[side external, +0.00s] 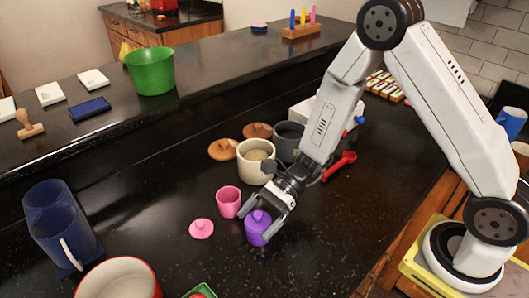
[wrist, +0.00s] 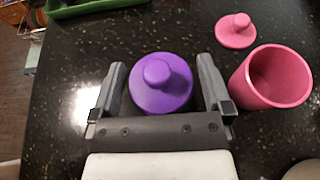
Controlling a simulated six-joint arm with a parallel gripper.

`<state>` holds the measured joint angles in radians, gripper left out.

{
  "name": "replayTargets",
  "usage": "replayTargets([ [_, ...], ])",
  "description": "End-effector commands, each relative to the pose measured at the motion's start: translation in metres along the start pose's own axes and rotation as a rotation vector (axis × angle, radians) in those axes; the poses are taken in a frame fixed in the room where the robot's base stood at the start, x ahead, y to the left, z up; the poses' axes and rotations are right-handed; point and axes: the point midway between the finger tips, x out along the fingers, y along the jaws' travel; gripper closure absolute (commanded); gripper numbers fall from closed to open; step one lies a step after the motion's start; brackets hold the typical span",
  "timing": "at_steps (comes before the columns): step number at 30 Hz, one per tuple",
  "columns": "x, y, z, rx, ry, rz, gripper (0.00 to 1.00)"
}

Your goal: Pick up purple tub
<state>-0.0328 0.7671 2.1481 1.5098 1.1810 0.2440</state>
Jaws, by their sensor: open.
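The purple tub (side external: 257,233) stands upright on the black counter with its knobbed lid on. In the wrist view the purple tub (wrist: 161,86) sits between the two fingers. My gripper (side external: 266,215) is open and lowered over it, with one finger on each side. In the wrist view my gripper (wrist: 164,90) shows a narrow gap between the tub and each finger. The lower part of the tub is partly hidden by the lid and fingers.
A pink cup (side external: 229,202) and its pink lid (side external: 201,228) are close by on the left in the side view. A cream pot (side external: 254,160) stands behind. The counter right of the tub is clear.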

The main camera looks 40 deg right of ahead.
Motion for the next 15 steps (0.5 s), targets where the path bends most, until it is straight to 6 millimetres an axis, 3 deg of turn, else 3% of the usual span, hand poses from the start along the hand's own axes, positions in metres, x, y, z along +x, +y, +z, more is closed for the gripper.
replayTargets([
  [4, -0.0002, 0.0000, 0.0000, 0.000, 0.000, 0.000, 0.00],
  [5, -0.0002, 0.0000, 0.0000, 0.000, 0.000, 0.000, 0.06],
  [11, -0.0002, 0.0001, 0.0000, 0.001, 0.000, 0.000, 0.70],
  [15, -0.0002, 0.0000, 0.0001, 0.000, 0.000, 0.000, 0.72],
])
